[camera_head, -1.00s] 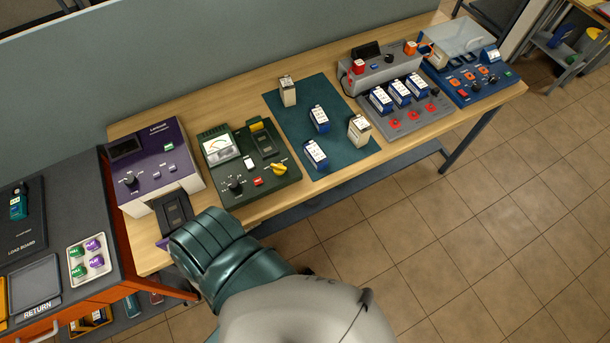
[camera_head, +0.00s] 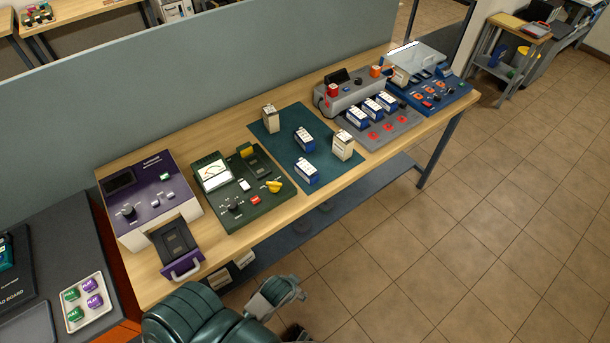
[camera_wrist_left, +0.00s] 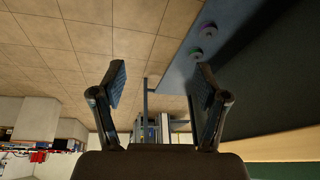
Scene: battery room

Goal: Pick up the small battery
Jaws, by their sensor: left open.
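Two blue-and-white batteries lie on the teal mat in the head view, one near its middle (camera_head: 304,139) and one near its front edge (camera_head: 306,172). Two taller beige batteries stand on the mat, at the back left (camera_head: 270,118) and at the right (camera_head: 343,146). The blue ones look smaller; which one is meant by the small battery I cannot tell. My left gripper (camera_wrist_left: 161,82) is open and empty in the left wrist view, its two fingers apart over floor and the table's underside. No battery is between them. My right gripper is not in view.
A purple machine (camera_head: 150,192) with an extended tray and a green meter unit (camera_head: 232,190) stand left of the mat (camera_head: 283,150). A grey station with several blue batteries and a blue console (camera_head: 435,94) stand right. A divider (camera_head: 200,80) runs behind. Floor in front is open.

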